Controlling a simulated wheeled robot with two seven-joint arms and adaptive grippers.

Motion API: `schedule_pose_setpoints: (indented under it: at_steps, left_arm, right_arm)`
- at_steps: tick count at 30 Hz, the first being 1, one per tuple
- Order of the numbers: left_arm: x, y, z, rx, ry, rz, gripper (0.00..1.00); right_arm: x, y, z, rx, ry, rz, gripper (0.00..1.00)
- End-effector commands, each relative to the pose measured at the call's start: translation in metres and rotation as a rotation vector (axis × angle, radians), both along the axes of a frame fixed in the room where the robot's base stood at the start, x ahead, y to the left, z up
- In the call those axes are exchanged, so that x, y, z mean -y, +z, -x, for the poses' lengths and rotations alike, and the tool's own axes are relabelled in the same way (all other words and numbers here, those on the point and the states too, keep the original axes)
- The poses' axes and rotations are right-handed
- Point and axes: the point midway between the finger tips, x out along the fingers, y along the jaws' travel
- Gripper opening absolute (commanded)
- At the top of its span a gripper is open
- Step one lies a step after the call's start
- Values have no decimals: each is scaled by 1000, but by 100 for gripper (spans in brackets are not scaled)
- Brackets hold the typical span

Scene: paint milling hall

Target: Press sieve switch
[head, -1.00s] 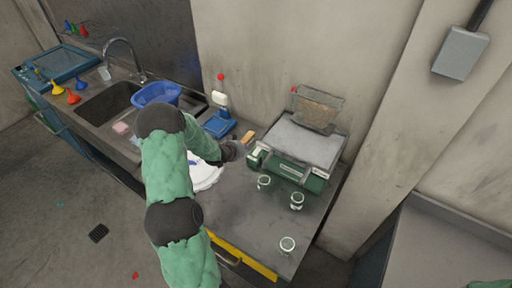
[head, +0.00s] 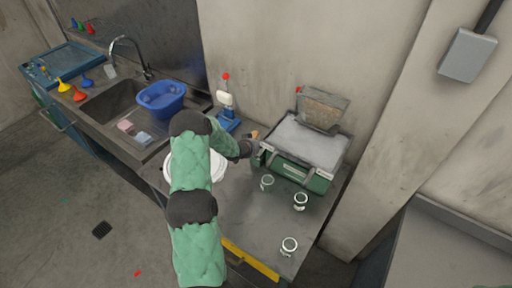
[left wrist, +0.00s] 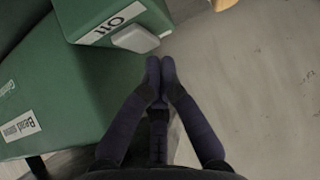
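The green sieve machine (head: 295,172) with a grey top stands at the back right of the bench. In the left wrist view its green housing (left wrist: 75,80) carries a label reading "Bead" and more text. A pale rectangular switch (left wrist: 135,38) sits by a white label on the housing's end. My left gripper (left wrist: 160,68) has its fingertips together with nothing between them. The tips are just beside the switch; I cannot tell whether they touch it. In the head view my left gripper (head: 247,149) is at the machine's left end, partly hidden by my arm. My right gripper is out of view.
Several glass jars (head: 300,201) stand in front of the machine. A white round lid or bucket (head: 216,166) is behind my arm. A blue-based device (head: 227,117) stands behind, and a sink (head: 112,102) with a blue basin (head: 160,100) is left. The front bench is mostly clear.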

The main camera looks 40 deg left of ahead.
Motion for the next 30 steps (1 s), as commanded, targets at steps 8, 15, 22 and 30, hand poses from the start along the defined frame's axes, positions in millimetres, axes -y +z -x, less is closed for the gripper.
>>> schedule_pose_setpoints:
  at_steps: [8, 15, 22, 30]
  left_arm:
    - [-1, -3, -5, 0, 0, 0, 0]
    - [0, -3, -5, -3, 0, 0, 0]
    - [-1, -6, -9, -82, -3, 10, 0]
    - [-1, -11, -9, -97, 0, 12, 0]
  right_arm:
    - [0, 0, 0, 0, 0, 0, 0]
    - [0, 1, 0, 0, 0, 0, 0]
    - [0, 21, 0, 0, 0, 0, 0]
    - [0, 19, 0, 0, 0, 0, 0]
